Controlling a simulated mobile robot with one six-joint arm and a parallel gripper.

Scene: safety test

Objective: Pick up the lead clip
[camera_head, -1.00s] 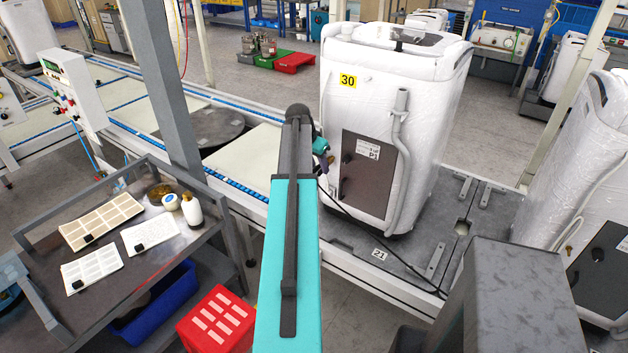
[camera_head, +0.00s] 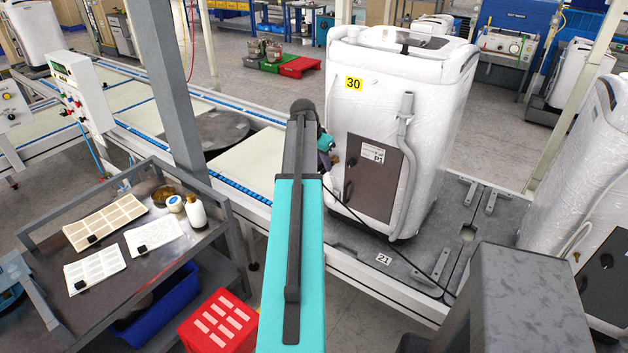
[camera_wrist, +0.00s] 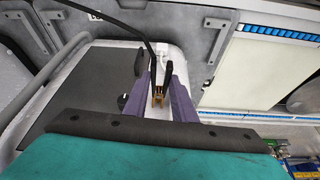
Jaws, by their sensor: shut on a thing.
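The lead clip (camera_wrist: 158,97) shows in the wrist view as a small brass-coloured piece with black arms. My gripper (camera_wrist: 160,78) has its purple fingers shut on it, one on each side. A black cable (camera_wrist: 112,20) runs up and left from near the clip. In the head view my gripper (camera_head: 325,158) is at the left side of a white wrapped machine (camera_head: 430,75), beside its dark panel (camera_head: 374,180). The clip is too small and too covered to make out clearly there. The cable (camera_head: 400,255) trails down to the right over the grey pallet.
The machine stands on a grey pallet (camera_head: 400,272) on the conveyor line. A grey hose (camera_head: 405,150) runs down its front. A metal cart (camera_head: 110,295) with cards and bottles is at left, near a red crate (camera_head: 217,325). Another wrapped machine (camera_head: 590,180) is at right.

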